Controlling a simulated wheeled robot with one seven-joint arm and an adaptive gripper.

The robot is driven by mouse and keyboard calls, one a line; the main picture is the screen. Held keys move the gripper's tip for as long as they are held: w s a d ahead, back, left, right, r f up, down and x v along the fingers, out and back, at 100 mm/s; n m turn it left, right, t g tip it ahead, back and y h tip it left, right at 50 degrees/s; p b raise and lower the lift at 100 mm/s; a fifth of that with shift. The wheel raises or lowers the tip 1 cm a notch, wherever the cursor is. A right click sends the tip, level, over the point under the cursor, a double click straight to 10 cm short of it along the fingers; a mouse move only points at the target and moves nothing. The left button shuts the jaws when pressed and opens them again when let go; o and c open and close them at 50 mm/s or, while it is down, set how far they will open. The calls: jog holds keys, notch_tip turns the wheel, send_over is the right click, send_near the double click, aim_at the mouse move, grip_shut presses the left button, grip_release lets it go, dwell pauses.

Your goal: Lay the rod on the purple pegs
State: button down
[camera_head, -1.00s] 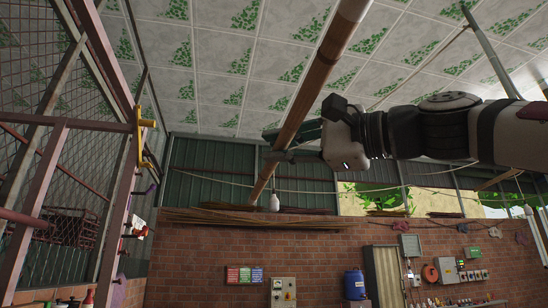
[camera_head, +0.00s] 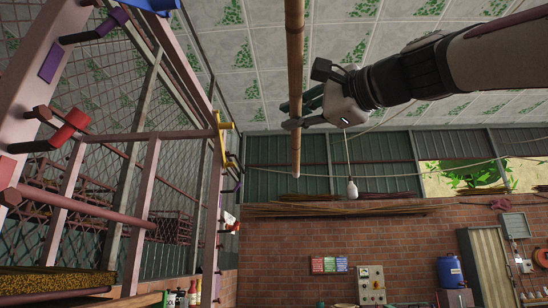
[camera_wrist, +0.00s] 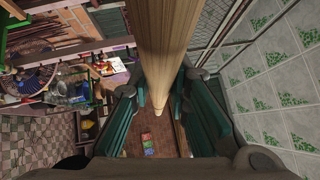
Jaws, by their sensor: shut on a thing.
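The long brown wooden rod (camera_head: 295,70) runs nearly upright in the head view, its top beyond the frame and its lower end free. My gripper (camera_head: 291,112) is shut on it, right of the rack. In the wrist view, the rod (camera_wrist: 165,45) passes between the green fingers of my gripper (camera_wrist: 160,108). A purple-tipped peg (camera_head: 119,15) with a dark shaft sticks out from the near rack post at upper left. A smaller purple peg (camera_head: 238,187) shows on the far post. The rod is apart from both in the picture.
The pink rack (camera_head: 140,215) fills the left, with a red peg (camera_head: 74,120), a yellow peg (camera_head: 222,119) and a blue peg (camera_head: 165,3). A lamp bulb (camera_head: 352,188) hangs right of the rod. A brick wall (camera_head: 400,240) stands behind.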

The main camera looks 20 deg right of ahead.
jog(key=w+a+f+p, duration=0.2)
jog(key=w+a, duration=0.1)
jog(key=a, duration=0.6)
jog(key=w+a+f+p, duration=0.2)
jog(key=w+a, duration=0.1)
jog(key=a, duration=0.6)
jog(key=shift+w+a, duration=0.4)
dwell(0.6)
jog(key=c, duration=1.1)
grip_release()
